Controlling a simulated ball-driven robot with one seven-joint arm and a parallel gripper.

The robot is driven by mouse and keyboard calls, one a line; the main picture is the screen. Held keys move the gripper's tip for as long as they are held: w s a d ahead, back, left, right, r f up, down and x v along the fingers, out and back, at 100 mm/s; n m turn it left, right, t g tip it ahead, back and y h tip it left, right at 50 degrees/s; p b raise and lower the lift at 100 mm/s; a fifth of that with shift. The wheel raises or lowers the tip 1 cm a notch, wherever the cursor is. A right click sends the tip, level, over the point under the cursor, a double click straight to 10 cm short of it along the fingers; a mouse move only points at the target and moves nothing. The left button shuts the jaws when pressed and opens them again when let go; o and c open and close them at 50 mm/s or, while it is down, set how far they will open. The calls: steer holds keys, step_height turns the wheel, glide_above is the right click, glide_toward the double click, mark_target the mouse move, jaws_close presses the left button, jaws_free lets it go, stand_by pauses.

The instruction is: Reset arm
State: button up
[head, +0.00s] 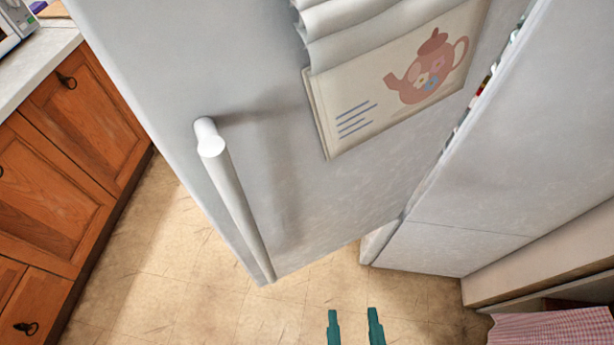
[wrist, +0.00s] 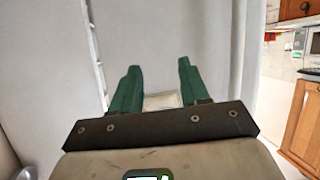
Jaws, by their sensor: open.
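My gripper (head: 354,328) shows at the bottom of the head view as two green fingers, apart, with nothing between them. In the wrist view my gripper (wrist: 160,88) is also open and empty, pointing toward pale grey surfaces. The fridge door (head: 300,190) stands open in the head view, with a white bar handle (head: 235,200) on its front. My fingers are below the door's lower edge in the picture and apart from the handle.
The fridge body (head: 470,200) is at right. A teapot-printed booklet (head: 390,95) hangs on the door. Wooden cabinets (head: 60,190) stand at left. A checked cloth (head: 550,328) is at lower right. Bare tiled floor (head: 165,285) lies between the cabinets and the door.

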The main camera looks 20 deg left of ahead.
steer(key=w+d+f+m+g+h, duration=0.2)
steer(key=w+d+f+m+h, duration=0.15)
steer(key=d+f, duration=0.5)
steer(key=s+d+f+m+g+h+b, duration=0.1)
steer(key=s+d+f+g, duration=0.1)
steer(key=d+f+g, duration=0.2)
steer(key=s+d+f+m+g+h+b, duration=0.1)
steer(key=s+d+f+m+g, duration=0.1)
steer(key=d+f+g, duration=0.3)
steer(key=s+d+f, duration=0.1)
steer(key=d+f, duration=0.2)
steer(key=d, duration=0.4)
steer(key=shift+s+d, duration=0.25)
steer(key=shift+d, duration=0.15)
steer(key=shift+f, duration=0.1)
